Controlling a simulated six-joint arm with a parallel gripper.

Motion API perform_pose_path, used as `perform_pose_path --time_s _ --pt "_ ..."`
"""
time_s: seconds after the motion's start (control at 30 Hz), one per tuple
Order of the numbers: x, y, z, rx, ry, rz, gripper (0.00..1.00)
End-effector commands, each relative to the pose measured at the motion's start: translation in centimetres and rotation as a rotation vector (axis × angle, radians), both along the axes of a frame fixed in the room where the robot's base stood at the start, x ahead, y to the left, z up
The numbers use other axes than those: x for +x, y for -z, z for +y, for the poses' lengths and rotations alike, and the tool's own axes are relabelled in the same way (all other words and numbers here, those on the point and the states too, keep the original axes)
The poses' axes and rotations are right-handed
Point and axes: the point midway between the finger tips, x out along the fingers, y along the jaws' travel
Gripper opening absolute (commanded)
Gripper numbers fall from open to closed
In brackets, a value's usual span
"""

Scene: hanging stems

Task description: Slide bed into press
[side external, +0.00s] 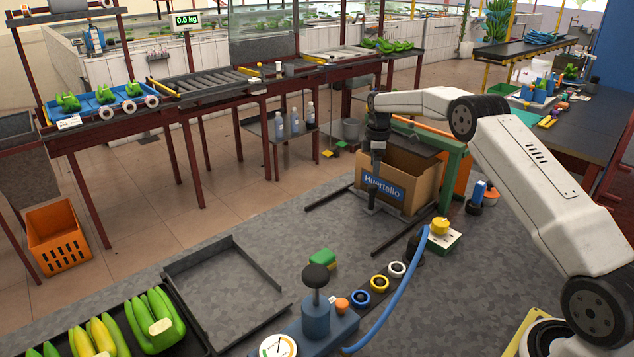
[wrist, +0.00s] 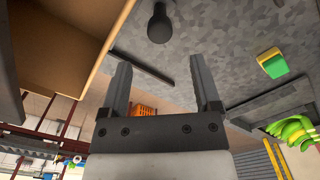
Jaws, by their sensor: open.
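A green press frame (side external: 456,165) rises behind and to the right of the box. A dark upright handle (side external: 371,198) stands in front of the box. My gripper (side external: 376,172) points down at the box's front face, above the handle. In the wrist view, my gripper (wrist: 160,62) has its fingers spread and empty. A dark knob (wrist: 158,25) lies beyond the fingertips, and the box (wrist: 60,40) fills the upper left.
A blue pump with a black knob (side external: 316,275), a gauge (side external: 278,346) and a blue hose (side external: 395,300) occupy the front. A green-yellow sponge (side external: 322,258) and an empty dark tray (side external: 222,287) lie left. Bananas (side external: 158,320) sit front left.

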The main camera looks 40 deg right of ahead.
Motion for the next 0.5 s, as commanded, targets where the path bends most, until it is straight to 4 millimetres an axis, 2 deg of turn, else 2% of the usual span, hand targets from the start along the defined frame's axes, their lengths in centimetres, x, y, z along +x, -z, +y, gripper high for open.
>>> perform_pose_path --time_s 0.37,0.5 --pt "0.0 -0.29 0.0 0.0 0.0 0.0 0.81" --pt "0.03 -1.0 -0.01 -0.001 0.0 -0.001 0.81"
